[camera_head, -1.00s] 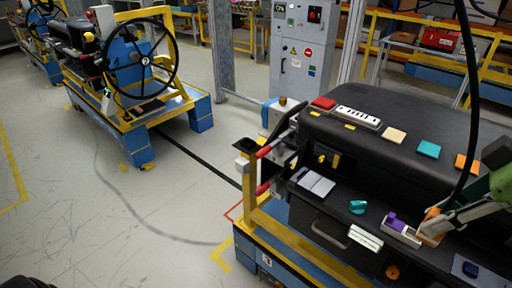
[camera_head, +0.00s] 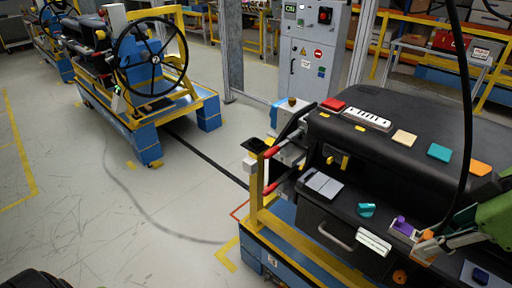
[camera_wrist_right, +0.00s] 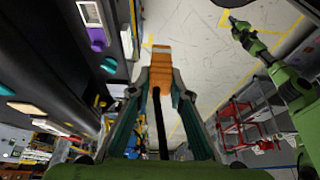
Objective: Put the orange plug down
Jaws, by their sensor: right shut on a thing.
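The orange plug (camera_wrist_right: 161,65) is between the fingers of my right gripper (camera_wrist_right: 160,82) in the right wrist view, with a black cable running down from it. The right gripper is shut on it. In the head view this gripper (camera_head: 441,243) is at the right, just right of the purple knob and low over the dashboard's front ledge. The plug (camera_head: 427,235) shows there as a small orange patch at the fingertips. A green arm, apparently my left one (camera_wrist_right: 262,55), shows in the right wrist view; its jaws are too small to read.
The black dashboard (camera_head: 400,150) bears coloured square pads on top. A purple knob (camera_head: 402,222), a teal knob (camera_head: 366,210) and a white label plate (camera_head: 373,242) are on its front ledge. A black cable (camera_head: 466,110) hangs at the right. Open floor (camera_head: 120,220) lies left.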

